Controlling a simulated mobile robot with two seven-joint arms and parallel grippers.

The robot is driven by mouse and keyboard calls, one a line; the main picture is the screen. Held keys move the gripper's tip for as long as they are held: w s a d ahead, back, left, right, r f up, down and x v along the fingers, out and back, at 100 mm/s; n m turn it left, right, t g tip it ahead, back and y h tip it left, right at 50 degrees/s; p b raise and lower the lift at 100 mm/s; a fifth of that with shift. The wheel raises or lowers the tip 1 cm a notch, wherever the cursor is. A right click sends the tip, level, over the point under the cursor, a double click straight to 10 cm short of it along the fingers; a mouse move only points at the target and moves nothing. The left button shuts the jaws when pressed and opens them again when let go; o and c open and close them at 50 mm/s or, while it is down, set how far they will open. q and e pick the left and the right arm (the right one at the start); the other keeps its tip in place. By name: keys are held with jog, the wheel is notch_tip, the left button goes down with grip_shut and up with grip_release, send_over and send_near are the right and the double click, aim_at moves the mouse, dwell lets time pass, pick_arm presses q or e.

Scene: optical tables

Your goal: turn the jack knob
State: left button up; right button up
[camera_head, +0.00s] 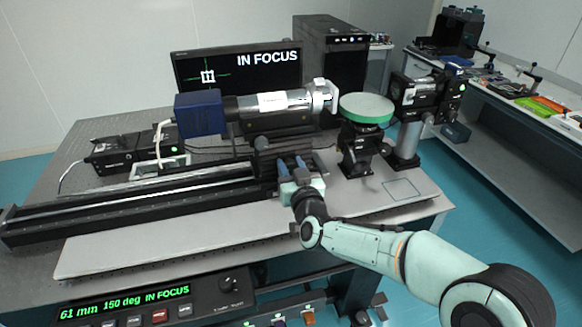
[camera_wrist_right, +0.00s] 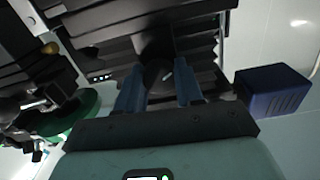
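The jack knob (camera_wrist_right: 160,76) is a dark round knob with a pale mark, below black ribbed bellows in the right wrist view. In the head view it is hidden at the front of the black jack (camera_head: 283,148) under the camera tube. My right gripper (camera_head: 292,165) reaches the jack from the front. Its two blue fingers (camera_wrist_right: 159,85) stand on either side of the knob and appear to touch it. The monitor (camera_head: 238,72) reads "IN FOCUS". The front readout (camera_head: 125,303) shows 61 mm, 150 deg, IN FOCUS. My left gripper is not in view.
A blue camera box (camera_head: 200,114) with a silver tube (camera_head: 275,102) lies above the jack. A green disc (camera_head: 366,108) on a black stand is to the right. A long black rail (camera_head: 130,205) runs left. The pale board (camera_head: 150,250) in front is mostly clear.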

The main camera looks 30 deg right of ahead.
jog(key=shift+m+b, duration=0.6)
jog(key=shift+b, duration=0.1)
jog(key=o, duration=1)
jog(key=v, duration=1.3)
jog(key=shift+s+a+r, duration=0.1)
jog(key=shift+s, duration=0.1)
